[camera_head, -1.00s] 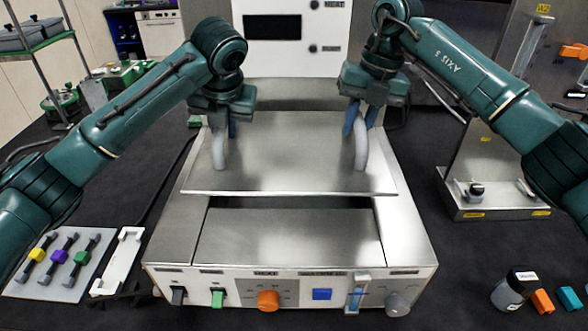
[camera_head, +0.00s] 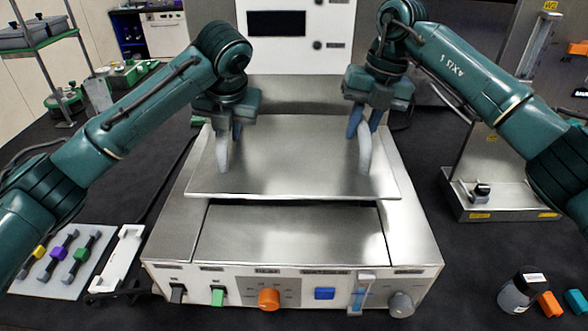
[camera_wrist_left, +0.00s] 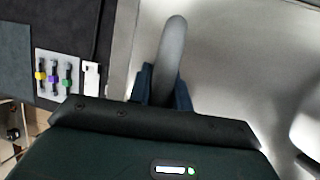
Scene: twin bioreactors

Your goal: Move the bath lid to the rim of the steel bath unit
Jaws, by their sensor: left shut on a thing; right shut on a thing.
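The bath lid (camera_head: 290,165) is a flat steel plate with two grey loop handles, over the rear part of the steel bath unit (camera_head: 290,238). My left gripper (camera_head: 230,132) is shut on the lid's left handle, which also shows between the fingers in the left wrist view (camera_wrist_left: 170,58). My right gripper (camera_head: 363,122) is shut on the right handle. The lid looks about level. A thin dark gap shows under its front edge, in front of which lies a flat steel top. The lid hides the rear rim, so I cannot tell whether it touches.
A white panel (camera_head: 344,20) with a dark display rises behind the bath. A board with coloured clips (camera_head: 62,258) and a white bracket (camera_head: 120,262) lie at left. A steel stand (camera_head: 500,205) and a dark-capped jar (camera_head: 517,293) are at right.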

